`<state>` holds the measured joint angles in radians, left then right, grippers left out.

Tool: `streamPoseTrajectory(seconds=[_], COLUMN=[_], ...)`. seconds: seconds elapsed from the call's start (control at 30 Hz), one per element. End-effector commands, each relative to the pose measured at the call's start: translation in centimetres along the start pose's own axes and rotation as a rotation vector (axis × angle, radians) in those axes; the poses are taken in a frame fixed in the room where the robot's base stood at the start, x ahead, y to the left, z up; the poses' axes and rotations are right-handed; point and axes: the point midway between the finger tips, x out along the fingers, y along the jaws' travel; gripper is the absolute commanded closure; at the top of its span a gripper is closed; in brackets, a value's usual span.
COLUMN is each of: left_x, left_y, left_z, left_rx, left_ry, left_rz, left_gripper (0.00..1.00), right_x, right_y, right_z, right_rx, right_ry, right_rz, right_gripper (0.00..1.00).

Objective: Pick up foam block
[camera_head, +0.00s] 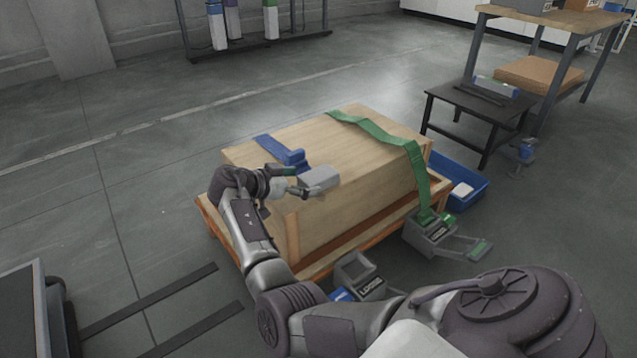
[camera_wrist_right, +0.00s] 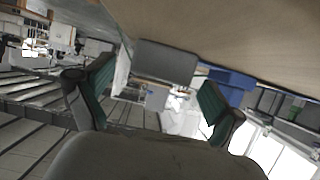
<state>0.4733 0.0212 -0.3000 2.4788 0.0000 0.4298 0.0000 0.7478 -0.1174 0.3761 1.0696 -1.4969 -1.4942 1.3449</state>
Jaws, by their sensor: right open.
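The light grey foam block (camera_head: 319,178) sits on top of the wooden crate (camera_head: 365,190), near its front left edge. My right gripper (camera_head: 296,182) is at the block's left side, with its fingers open and pointing toward it. In the right wrist view the block (camera_wrist_right: 166,62) shows just beyond and between the two green-padded fingertips (camera_wrist_right: 158,82), against the brown crate surface. I cannot tell whether a finger touches the block. My left gripper is not in view.
A blue strap (camera_head: 280,150) lies beside the block; a green strap (camera_head: 385,137) crosses the crate to a grey ratchet (camera_head: 432,235). A blue bin (camera_head: 470,182) and black table (camera_head: 478,103) stand right. Floor left is mostly open.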

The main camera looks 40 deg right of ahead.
Motion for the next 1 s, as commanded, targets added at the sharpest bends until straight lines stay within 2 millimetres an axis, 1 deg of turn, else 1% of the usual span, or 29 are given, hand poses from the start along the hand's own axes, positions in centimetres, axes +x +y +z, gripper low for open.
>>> streamPoseTrajectory(seconds=[0.03,0.13,0.2,0.4,0.47,0.5,0.67,0.7,1.0], left_x=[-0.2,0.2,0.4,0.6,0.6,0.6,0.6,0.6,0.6], left_y=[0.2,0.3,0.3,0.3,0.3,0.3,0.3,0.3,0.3], left_z=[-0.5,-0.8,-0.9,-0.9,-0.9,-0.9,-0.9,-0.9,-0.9], left_rx=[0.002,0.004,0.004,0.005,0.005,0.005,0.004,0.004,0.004], left_ry=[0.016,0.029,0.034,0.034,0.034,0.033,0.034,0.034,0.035], left_rz=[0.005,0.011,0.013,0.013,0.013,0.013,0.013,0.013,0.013], left_gripper=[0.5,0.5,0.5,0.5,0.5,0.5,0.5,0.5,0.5], right_x=[0.9,1.9,2.1,2.1,2.1,2.1,2.1,2.1,2.0], right_y=[0.0,0.0,0.0,0.0,0.0,0.0,0.0,0.0,0.0], right_z=[0.4,0.2,0.1,0.0,0.0,0.0,0.0,0.0,0.0], right_rx=[0.001,0.001,0.001,0.0,0.0,0.0,-0.001,-0.001,-0.001], right_ry=[0.0,0.0,0.0,0.0,0.0,0.0,0.0,0.0,0.0], right_rz=[0.001,0.0,-0.001,-0.001,-0.001,-0.001,-0.001,-0.001,-0.001], right_gripper=[0.06,0.06,0.06,0.06,0.15,0.21,0.48,0.51,0.51])
